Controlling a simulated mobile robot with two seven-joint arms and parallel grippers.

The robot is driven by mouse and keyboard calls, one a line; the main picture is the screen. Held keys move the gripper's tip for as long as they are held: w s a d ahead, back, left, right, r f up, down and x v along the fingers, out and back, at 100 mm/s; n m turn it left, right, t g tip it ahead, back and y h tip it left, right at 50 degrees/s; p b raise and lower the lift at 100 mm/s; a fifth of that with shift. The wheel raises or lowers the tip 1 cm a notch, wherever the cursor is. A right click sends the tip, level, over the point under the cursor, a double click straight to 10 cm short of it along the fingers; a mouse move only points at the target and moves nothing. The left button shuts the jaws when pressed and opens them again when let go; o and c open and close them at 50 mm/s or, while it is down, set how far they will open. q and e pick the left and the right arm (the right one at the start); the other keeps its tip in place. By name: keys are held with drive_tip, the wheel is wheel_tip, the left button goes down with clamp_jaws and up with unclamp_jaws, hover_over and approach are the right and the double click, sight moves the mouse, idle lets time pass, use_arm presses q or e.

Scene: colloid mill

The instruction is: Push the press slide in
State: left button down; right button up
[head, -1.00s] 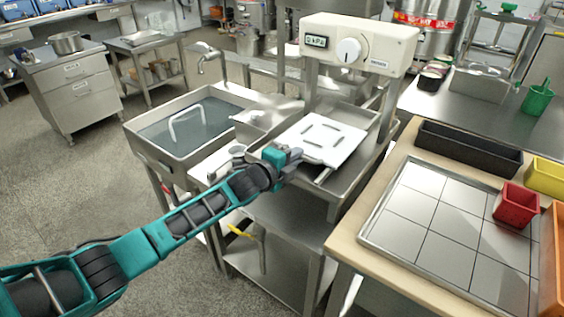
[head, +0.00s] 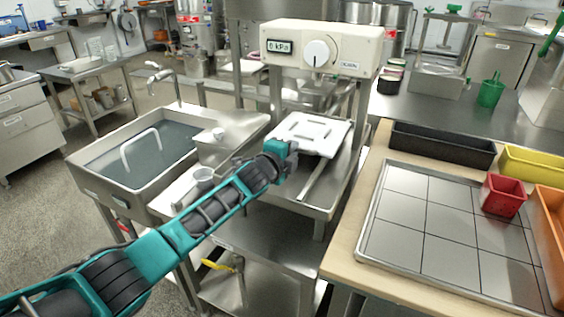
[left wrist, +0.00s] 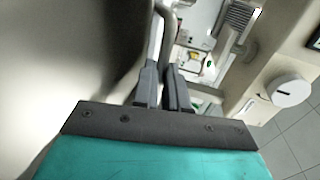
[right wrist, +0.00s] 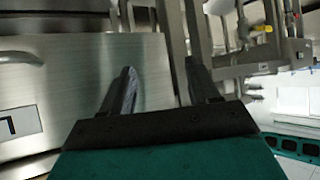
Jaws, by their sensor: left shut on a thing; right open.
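The press slide (head: 312,132) is a white plate with dark slots. It sits on the steel press bed (head: 318,208), below the cream press head (head: 325,48) with its round dial. My left gripper (head: 288,150) is at the slide's near edge. In the left wrist view my left gripper (left wrist: 165,80) is shut on a thin grey bar (left wrist: 168,28), seemingly the slide's handle; the exact contact is partly hidden. My right gripper (right wrist: 163,80) shows only in the right wrist view, open and empty, with a steel drawer front beyond it.
A wooden table (head: 345,250) on the right bears a tiled tray (head: 366,238), a red bin (head: 502,195) and a black bin (head: 442,145). A bare rail (head: 318,180) lies in front of the slide.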

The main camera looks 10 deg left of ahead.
use_arm(q)
drive_tip(key=b+x, duration=0.2)
drive_tip(key=x, duration=0.1)
drive_tip(key=shift+d+f, duration=0.1)
drive_tip(key=shift+w+d+r+b, duration=0.2)
drive_tip(key=shift+w+b, duration=0.35)
drive_tip(key=shift+w, duration=0.15)
drive_tip(key=shift+r, duration=0.25)
use_arm(e)
drive_tip(key=shift+w+a+f+y, duration=0.3)
drive_tip(key=shift+w+a+f, duration=0.15)
drive_tip(key=shift+a+f, duration=0.2)
use_arm(q)
drive_tip(key=c, duration=1.6)
unclamp_jaws()
drive_tip(key=o, duration=0.3)
drive_tip(key=shift+w+d+f, duration=0.1)
drive_tip(key=shift+w, duration=0.15)
drive_tip(key=shift+o, duration=0.7)
use_arm(e)
drive_tip(key=shift+f, duration=0.1)
use_arm(q)
drive_tip(key=shift+s, duration=0.1)
